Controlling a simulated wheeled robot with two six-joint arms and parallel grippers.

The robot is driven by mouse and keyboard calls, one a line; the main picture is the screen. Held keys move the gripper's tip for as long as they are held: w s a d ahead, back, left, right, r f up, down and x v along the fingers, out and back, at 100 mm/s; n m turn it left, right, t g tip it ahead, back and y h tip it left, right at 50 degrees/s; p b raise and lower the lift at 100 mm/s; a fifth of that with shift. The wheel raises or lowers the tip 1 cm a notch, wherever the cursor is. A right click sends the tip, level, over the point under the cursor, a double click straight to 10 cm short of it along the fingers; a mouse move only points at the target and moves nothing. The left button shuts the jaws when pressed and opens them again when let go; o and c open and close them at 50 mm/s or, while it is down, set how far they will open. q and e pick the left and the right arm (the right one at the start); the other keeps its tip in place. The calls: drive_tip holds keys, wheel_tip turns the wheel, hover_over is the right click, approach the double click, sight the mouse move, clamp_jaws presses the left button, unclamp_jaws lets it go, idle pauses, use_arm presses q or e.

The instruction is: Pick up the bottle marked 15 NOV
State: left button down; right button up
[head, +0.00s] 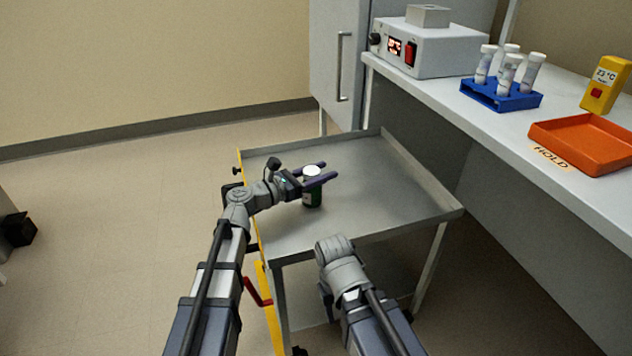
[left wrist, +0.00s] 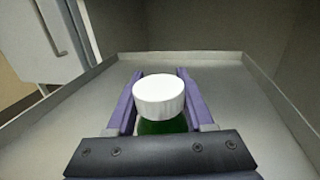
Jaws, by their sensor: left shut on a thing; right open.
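A small dark green bottle (head: 312,195) with a white cap stands upright on the grey metal cart top, toward its left part. My left gripper (head: 318,174) is shut on the bottle, with its purple fingers on either side just below the cap. In the left wrist view the bottle (left wrist: 162,126) sits between the two fingers of the left gripper (left wrist: 160,105), its cap on top. Its label cannot be read in either view. My right gripper's fingers are not clearly seen; its wrist (head: 338,258) is in front of the cart's near edge.
The cart (head: 390,185) has a raised rim and is otherwise bare. The bench at right holds a white instrument (head: 430,48), a blue rack (head: 500,96) with several white-capped tubes, an orange tray (head: 585,143) beside a HOLD label, and a yellow thermometer (head: 605,85).

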use_arm(q)
drive_tip(key=shift+r, duration=0.15)
wheel_tip(320, 180, up, 10)
drive_tip(key=p, duration=1)
